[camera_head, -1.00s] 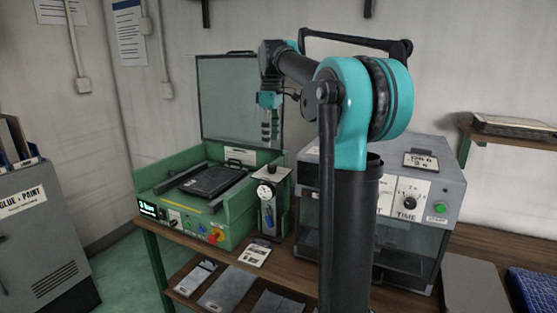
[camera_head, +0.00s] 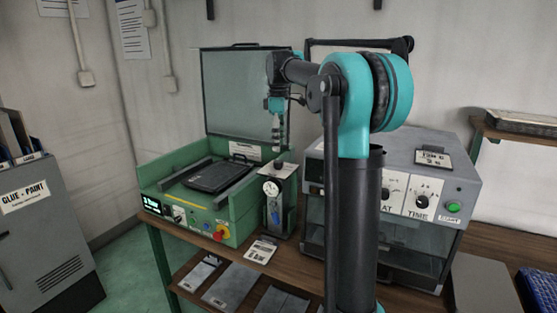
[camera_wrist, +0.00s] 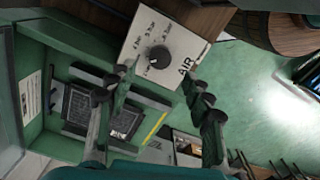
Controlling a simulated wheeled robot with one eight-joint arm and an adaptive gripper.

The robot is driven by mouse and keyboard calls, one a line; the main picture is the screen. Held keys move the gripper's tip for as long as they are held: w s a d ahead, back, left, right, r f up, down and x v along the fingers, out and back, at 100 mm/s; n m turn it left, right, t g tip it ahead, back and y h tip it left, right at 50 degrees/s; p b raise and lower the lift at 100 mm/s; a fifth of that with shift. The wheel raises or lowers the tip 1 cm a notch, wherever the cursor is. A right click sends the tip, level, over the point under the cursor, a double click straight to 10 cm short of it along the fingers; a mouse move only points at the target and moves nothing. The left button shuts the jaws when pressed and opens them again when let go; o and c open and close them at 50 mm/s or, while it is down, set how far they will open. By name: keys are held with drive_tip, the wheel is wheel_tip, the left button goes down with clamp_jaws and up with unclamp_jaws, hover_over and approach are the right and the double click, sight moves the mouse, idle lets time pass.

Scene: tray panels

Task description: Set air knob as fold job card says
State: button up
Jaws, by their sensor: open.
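The dark round air knob (camera_wrist: 159,57) stands in the middle of a white dial plate marked AIR (camera_wrist: 178,38), with several bar marks around it. Its pointer setting is hard to read. In the head view the knob (camera_head: 279,163) tops the small unit with a round gauge (camera_head: 271,188). My gripper (camera_head: 277,147) points down just above the knob. In the wrist view my gripper (camera_wrist: 152,84) has its fingers spread, empty, with the knob beyond the gap and apart from them. A white card (camera_head: 261,250) lies in front of the unit; its print is too small to read.
A green press (camera_head: 205,200) with a raised clear lid (camera_head: 240,95) stands left of the unit. A grey oven box (camera_head: 430,180) with TIME dial and green button stands right, close behind my arm. A grey cabinet (camera_head: 45,240) is at far left.

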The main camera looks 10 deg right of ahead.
sight(279, 161)
wheel_tip(279, 161, down, 7)
drive_tip(key=shift+r, duration=0.1)
drive_tip(key=shift+c, duration=0.3)
drive_tip(key=c, duration=1.1)
